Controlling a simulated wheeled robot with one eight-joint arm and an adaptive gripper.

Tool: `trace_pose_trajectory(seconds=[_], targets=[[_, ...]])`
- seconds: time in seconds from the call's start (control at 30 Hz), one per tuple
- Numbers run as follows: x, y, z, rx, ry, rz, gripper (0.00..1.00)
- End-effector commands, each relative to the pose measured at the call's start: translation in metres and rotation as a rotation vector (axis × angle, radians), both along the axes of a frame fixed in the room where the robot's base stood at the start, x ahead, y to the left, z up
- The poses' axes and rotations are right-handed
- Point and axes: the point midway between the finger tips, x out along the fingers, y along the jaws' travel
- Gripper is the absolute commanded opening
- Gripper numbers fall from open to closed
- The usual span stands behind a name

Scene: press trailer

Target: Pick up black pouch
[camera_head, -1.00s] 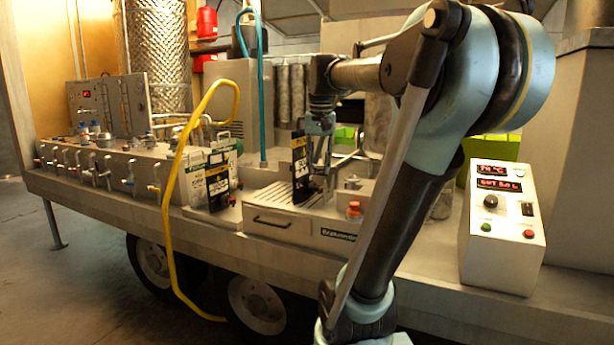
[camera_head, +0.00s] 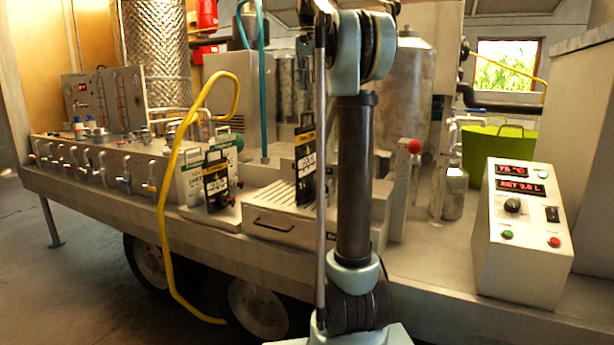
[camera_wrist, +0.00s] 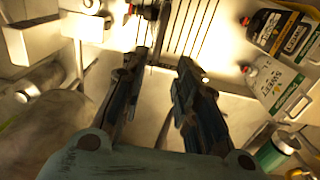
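A black pouch-like pack with a yellow band and a handle (camera_head: 305,160) stands upright on the slatted tray, partly hidden by my arm. A similar black pack (camera_head: 216,182) stands to its left, beside white packs. What looks like this left pack shows at the upper right of the wrist view (camera_wrist: 268,33). My gripper (camera_wrist: 165,60) is open, its two dark fingers apart, with nothing seen between them. A dark object (camera_wrist: 150,10) lies beyond the fingertips at the top edge; I cannot tell whether it is the pack on the tray.
A slatted tray with a drawer (camera_head: 275,222) sits on the trailer bench. A white control box (camera_head: 523,235) and green bucket (camera_head: 497,145) are at right. A yellow hose (camera_head: 165,215) hangs in front. A tall metal tank (camera_head: 405,85) stands behind my arm.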

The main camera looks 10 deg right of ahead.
Motion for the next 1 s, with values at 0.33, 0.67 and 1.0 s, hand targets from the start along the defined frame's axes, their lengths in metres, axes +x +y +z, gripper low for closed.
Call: trace_pose_trajectory(seconds=[0.33, 0.67, 1.0], targets=[[0.0, -0.005, -0.051, 0.0, 0.0, -0.008, 0.28], [-0.001, -0.006, -0.104, 0.0, 0.0, -0.008, 0.28], [-0.001, -0.005, -0.127, 0.0, 0.0, -0.007, 0.28]])
